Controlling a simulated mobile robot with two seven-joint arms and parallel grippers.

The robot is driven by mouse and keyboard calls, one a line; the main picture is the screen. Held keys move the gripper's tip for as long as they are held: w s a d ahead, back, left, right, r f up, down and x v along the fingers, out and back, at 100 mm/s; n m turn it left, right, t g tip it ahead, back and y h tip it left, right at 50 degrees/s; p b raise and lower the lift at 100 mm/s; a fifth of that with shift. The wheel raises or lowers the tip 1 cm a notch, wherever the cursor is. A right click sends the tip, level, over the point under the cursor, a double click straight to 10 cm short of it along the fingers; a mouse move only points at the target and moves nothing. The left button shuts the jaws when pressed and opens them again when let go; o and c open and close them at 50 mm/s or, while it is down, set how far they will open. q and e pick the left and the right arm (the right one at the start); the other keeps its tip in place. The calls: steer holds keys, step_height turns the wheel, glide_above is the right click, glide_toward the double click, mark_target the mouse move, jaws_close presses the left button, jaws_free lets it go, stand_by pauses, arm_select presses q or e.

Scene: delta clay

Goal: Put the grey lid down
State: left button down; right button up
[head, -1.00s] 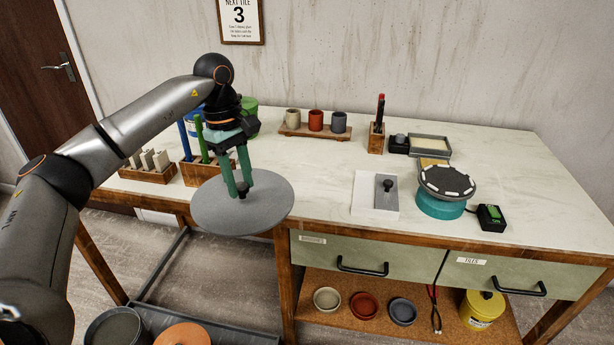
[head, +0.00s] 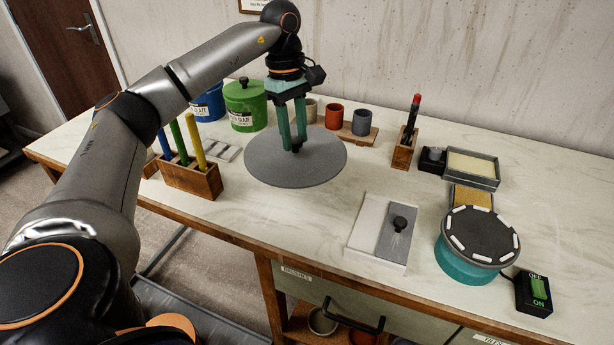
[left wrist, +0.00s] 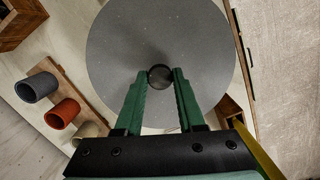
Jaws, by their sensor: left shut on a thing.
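The grey lid (head: 295,172) is a round flat disc with a dark knob in its middle. My left gripper (head: 296,148) is shut on the lid's knob and holds the lid level over the left-middle part of the worktop. I cannot tell for sure whether the lid is clear of the worktop. In the left wrist view the lid (left wrist: 160,45) fills the upper middle, with its knob (left wrist: 160,77) between the green fingers. My right gripper is not in view.
The green glaze bucket (head: 245,105) and several cups, one red (head: 334,117), stand behind the lid. A wooden tool holder (head: 192,180) is to its left. A white board with a grey plate (head: 367,228) and the turntable (head: 478,238) are to the right. Bare worktop (head: 250,218) lies in front.

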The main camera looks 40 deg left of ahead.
mark_target(294, 153)
arm_select(q)
step_height(294, 153, down, 6)
steer(key=shift+s+r, duration=0.15)
steer(key=shift+r, duration=0.1)
steer(key=shift+f, duration=2.15)
steer(key=shift+b, duration=0.3)
steer(key=shift+f, duration=0.15)
steer(key=c, duration=0.5)
jaws_free()
steer(key=shift+r, duration=0.25)
steer(key=r, duration=0.3)
steer(key=a+r, duration=0.1)
steer(key=r, duration=0.6)
steer(key=shift+w+a+r+p, duration=0.15)
steer(key=shift+w+r+p, duration=0.05)
steer(key=shift+p, duration=0.15)
steer(key=shift+a+r, duration=0.1)
steer(key=shift+r, duration=0.6)
